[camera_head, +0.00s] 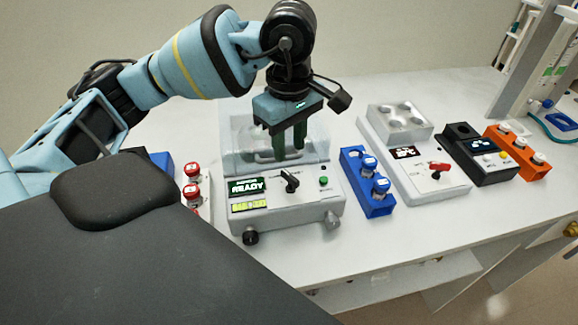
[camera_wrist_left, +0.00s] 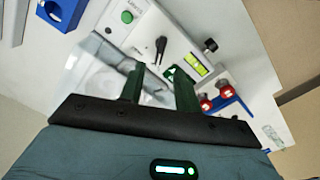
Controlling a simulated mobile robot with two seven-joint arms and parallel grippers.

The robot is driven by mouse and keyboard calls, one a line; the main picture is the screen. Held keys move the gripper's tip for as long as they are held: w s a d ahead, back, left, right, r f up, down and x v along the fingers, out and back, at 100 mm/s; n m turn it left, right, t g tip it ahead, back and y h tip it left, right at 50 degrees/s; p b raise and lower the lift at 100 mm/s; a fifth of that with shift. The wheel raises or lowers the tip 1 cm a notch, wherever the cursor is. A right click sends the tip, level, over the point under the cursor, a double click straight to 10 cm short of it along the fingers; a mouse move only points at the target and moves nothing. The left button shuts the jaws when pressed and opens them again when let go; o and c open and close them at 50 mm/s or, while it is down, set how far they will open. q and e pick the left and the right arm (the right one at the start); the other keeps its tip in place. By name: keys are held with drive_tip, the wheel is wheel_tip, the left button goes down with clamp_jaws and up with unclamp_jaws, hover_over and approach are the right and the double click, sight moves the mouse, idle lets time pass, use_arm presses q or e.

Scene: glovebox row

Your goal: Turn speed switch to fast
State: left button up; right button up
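A white device (camera_head: 285,212) with a green "READY" screen and a clear lid stands on the bench. A black knob switch (camera_head: 290,181) sits on its front panel; in the left wrist view the knob (camera_wrist_left: 160,48) shows just beyond the fingertips. A second white device (camera_head: 412,175) to the right carries a red lever switch (camera_head: 438,168). The small labels are unreadable, so I cannot tell which switch sets speed. My left gripper (camera_head: 288,143) points down by the clear lid, behind the black knob, with its green fingers apart and nothing between them. My right gripper is not in view.
A blue rack (camera_head: 352,172) with white-and-blue-capped vials stands between the devices. Red-capped vials (camera_head: 193,180) stand left of the READY device. A black device (camera_head: 486,168) and an orange rack (camera_head: 536,172) are further right. The bench front strip is clear.

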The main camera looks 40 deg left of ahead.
sight(289, 175)
use_arm(q)
drive_tip(key=shift+f, duration=3.55)
clamp_jaws()
